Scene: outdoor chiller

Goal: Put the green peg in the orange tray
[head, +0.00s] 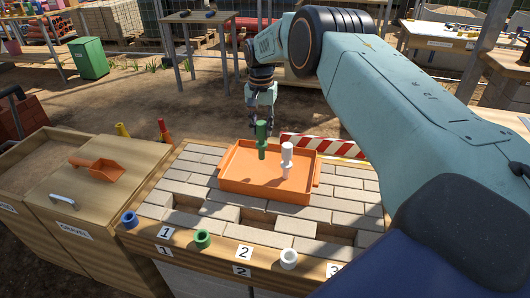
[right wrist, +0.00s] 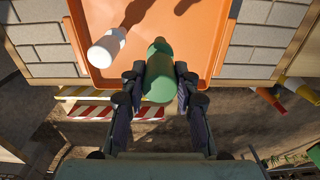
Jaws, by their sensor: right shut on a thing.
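The orange tray (head: 240,188) lies on the brick-topped bench, and its floor also shows in the right wrist view (right wrist: 180,30). The green peg (head: 262,140) is upright over the tray's far side. My right gripper (head: 262,110) is shut on the green peg from above and behind. In the right wrist view the peg (right wrist: 159,75) sits between the two fingers (right wrist: 160,88). I cannot tell whether the peg's lower end touches the tray floor. My left gripper is not in view.
A white peg (head: 287,160) stands in the tray, right of the green one. Blue (head: 129,220), green (head: 203,239) and white (head: 289,259) rings sit along the bench's front ledge. A red-and-white striped barrier (head: 322,146) stands behind the tray. An orange scoop (head: 98,168) lies on the left box.

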